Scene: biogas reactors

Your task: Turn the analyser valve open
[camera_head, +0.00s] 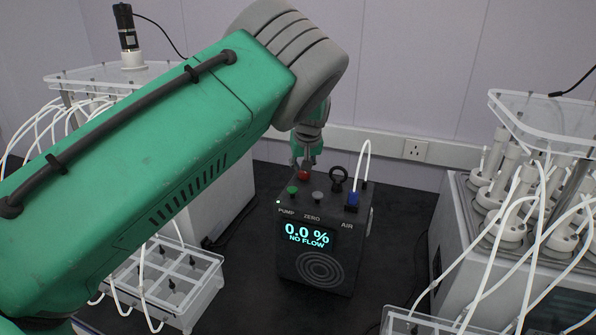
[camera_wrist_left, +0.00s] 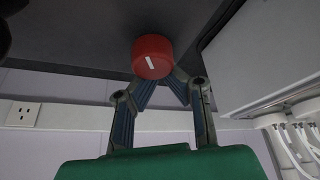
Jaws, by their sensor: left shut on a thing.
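The black gas analyser (camera_head: 318,265) stands on the dark bench, and its screen reads 0.0 % NO FLOW. A red valve knob (camera_head: 304,176) sits on its top, toward the back left. In the left wrist view the knob (camera_wrist_left: 152,57) shows a short white mark that is nearly upright, slightly tilted. My left gripper (camera_head: 308,161) comes down on the knob from behind, and its fingers (camera_wrist_left: 163,80) are closed on it. The fingertips are partly hidden by the knob. My right gripper is not in view.
A green button (camera_head: 292,190), a grey button (camera_head: 318,196), a black ring (camera_head: 338,180) and a blue connector (camera_head: 352,199) with a white tube crowd the analyser's top. Reactor racks with loose white tubes stand left and right (camera_head: 500,200). A clear tray (camera_head: 175,280) is at the left.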

